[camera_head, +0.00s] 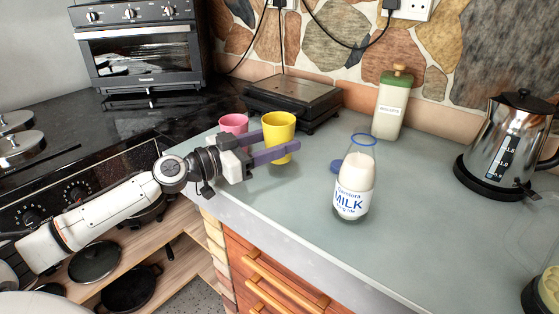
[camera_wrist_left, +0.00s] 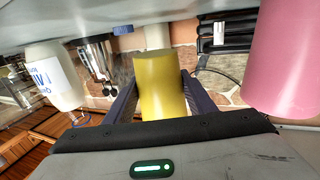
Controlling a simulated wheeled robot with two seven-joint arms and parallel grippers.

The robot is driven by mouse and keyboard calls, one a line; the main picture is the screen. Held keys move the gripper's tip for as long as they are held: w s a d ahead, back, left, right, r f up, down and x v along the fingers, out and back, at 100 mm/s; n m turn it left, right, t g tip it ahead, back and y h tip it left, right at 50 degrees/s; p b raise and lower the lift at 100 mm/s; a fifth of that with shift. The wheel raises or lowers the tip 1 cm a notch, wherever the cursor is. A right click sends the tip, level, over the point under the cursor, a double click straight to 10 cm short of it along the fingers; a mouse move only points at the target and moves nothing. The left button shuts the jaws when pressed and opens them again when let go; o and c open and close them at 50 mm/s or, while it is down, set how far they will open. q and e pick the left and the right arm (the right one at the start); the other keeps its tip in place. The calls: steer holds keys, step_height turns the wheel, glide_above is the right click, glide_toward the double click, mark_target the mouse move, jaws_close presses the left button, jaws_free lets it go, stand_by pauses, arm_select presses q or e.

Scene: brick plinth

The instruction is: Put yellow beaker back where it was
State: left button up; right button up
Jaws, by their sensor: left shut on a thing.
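The yellow beaker (camera_head: 279,125) is upright at the left part of the grey counter, in front of the black flat appliance. My left gripper (camera_head: 281,147) is shut on it, with one purple finger on either side. In the left wrist view, which appears upside down, the beaker (camera_wrist_left: 160,82) sits between the two fingers (camera_wrist_left: 158,98). I cannot tell whether its base touches the counter. My right gripper is not in view.
A pink beaker (camera_head: 233,123) stands just left of the yellow one. A milk bottle (camera_head: 354,185) stands to the right, with a blue lid (camera_head: 336,166) beside it. A green-topped bottle (camera_head: 389,108) and kettle (camera_head: 511,140) stand farther back. The counter's front middle is clear.

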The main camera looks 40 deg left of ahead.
arm_select(q)
step_height(320, 180, down, 4)
steer(key=shift+r+b, duration=0.25)
steer(key=shift+b, duration=0.15)
steer(key=shift+f, duration=0.3)
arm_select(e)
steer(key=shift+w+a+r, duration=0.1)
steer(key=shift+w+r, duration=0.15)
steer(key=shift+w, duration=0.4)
arm_select(q)
steer(key=shift+f, duration=0.15)
steer(key=o, duration=1.1)
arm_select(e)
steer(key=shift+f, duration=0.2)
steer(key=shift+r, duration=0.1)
arm_select(q)
steer(key=shift+s, duration=0.1)
steer(key=b+v, duration=0.3)
steer(key=v, duration=0.8)
steer(key=shift+s+a, duration=0.2)
steer(key=shift+s, duration=0.15)
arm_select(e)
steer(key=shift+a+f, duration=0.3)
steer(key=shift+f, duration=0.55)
